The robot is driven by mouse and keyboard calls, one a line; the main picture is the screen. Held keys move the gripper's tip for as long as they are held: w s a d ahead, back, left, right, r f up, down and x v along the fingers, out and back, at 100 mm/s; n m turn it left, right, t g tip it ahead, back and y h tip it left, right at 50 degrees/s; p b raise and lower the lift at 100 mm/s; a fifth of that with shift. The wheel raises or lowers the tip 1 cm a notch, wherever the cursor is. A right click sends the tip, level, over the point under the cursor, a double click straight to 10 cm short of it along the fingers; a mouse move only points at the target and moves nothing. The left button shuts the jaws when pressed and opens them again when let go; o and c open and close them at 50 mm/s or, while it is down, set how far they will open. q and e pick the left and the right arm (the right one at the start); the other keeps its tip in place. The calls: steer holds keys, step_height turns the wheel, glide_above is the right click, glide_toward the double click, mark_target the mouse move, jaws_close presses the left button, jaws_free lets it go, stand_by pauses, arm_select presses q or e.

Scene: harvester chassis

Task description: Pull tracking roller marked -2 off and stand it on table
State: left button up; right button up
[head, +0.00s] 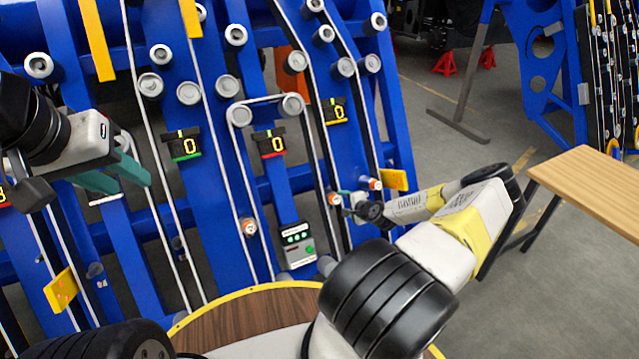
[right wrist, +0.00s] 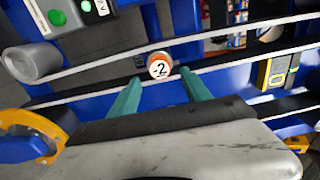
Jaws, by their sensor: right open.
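The roller marked -2 (right wrist: 160,66) has a white face and an orange-brown rim. It sits on the blue chassis between belts in the right wrist view. In the head view it appears to be the small roller (head: 335,199) above and right of the grey control box. My right gripper (right wrist: 161,76) is open, its teal fingers pointing at the roller, one on each side; I cannot tell whether they touch it. In the head view my right gripper (head: 352,205) is partly hidden by its wrist. My left gripper (head: 124,178) is open and empty before the chassis's left part. The wooden table (head: 590,180) stands at the right.
Similar small rollers (head: 375,184) (head: 249,226) sit nearby. A grey control box (head: 297,245) and number displays (head: 271,143) are on the chassis, with belts running between. A round brown table with a yellow rim (head: 245,305) is in front. The visible wooden tabletop is clear.

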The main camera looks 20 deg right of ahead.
mark_target(337, 200)
steer(key=x, duration=0.8)
steer(key=shift+w, duration=0.1)
jaws_close()
steer(key=v, duration=1)
steer(key=shift+s+r, duration=0.25)
steer(key=shift+r, duration=0.05)
stand_by(1.7)
stand_by(0.5)
